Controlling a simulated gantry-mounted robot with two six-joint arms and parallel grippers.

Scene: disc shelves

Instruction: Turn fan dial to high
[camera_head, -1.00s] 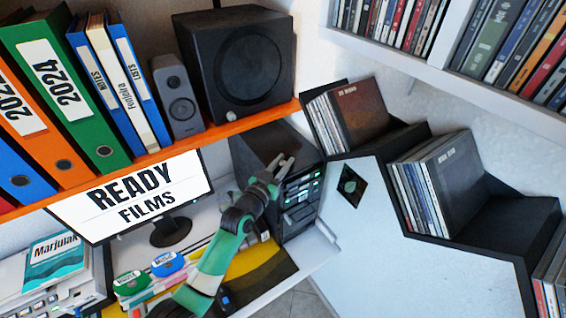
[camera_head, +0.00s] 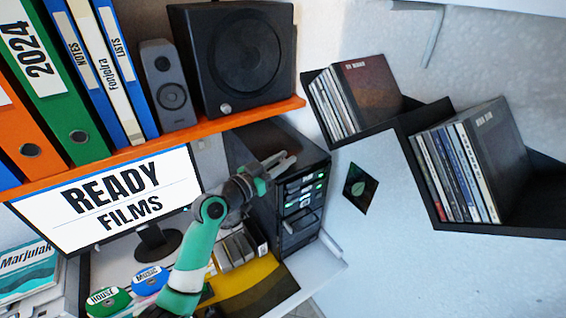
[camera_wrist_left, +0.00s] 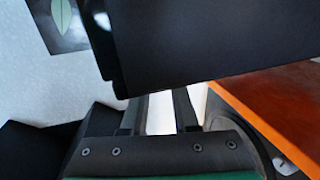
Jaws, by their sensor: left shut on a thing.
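My left gripper (camera_head: 284,160) is at the upper front of the black computer tower (camera_head: 268,143), beside the front panel with its small lit controls (camera_head: 305,188). In the left wrist view, the tower (camera_wrist_left: 220,50) fills the top, and the two fingers (camera_wrist_left: 158,112) stand apart below it, their tips at or behind its edge. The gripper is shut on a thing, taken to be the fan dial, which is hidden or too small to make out. Its setting cannot be read. My right gripper is not in view.
An orange shelf (camera_head: 150,152) with a black speaker (camera_head: 240,60) and binders runs above the arm. A monitor (camera_head: 118,200) stands left. Disc cases (camera_head: 445,175) fill a stepped black shelf at right.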

